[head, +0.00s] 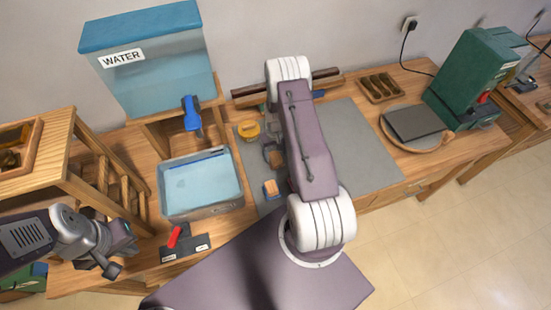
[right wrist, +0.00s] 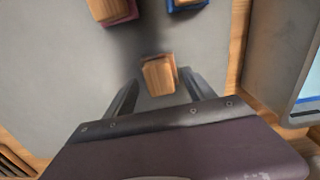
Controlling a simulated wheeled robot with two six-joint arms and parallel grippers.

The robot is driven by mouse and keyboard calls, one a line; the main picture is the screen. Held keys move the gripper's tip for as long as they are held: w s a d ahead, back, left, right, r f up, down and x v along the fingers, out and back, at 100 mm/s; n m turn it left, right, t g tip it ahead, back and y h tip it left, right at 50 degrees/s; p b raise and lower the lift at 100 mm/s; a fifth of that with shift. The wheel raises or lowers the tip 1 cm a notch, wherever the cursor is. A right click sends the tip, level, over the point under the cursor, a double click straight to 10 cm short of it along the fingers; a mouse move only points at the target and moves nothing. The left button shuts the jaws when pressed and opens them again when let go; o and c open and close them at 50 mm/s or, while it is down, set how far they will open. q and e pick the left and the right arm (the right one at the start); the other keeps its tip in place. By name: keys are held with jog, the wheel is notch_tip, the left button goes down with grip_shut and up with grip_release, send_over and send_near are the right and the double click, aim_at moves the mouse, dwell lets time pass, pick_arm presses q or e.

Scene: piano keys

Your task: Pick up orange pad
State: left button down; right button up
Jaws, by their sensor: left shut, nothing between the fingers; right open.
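Several small wooden-topped blocks stand on a grey mat. In the right wrist view, one block (right wrist: 158,75) sits between the spread fingers of my open right gripper (right wrist: 160,80); its base colour is unclear, and I cannot tell if it is the orange pad. Above it in that view are a block with a dark red base (right wrist: 110,10) and one with a blue base (right wrist: 187,4). My left gripper (head: 122,245) is shut and empty at lower left.
A water-filled basin (head: 203,185) stands left of the grey mat (head: 360,150), below a water tank (head: 150,75). A red-lever panel (head: 185,245) lies in front. A green machine (head: 468,75) stands at right.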

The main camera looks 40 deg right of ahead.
aim_at(276, 157)
notch_tip(276, 157, down, 2)
jog(key=shift+s+d+f, duration=0.1)
jog(key=shift+s+f, duration=0.05)
jog(key=shift+f, duration=0.45)
jog(key=c, duration=1.1)
pick_arm(q)
jog(key=shift+r, duration=0.55)
pick_arm(e)
jog(key=shift+r, duration=0.15)
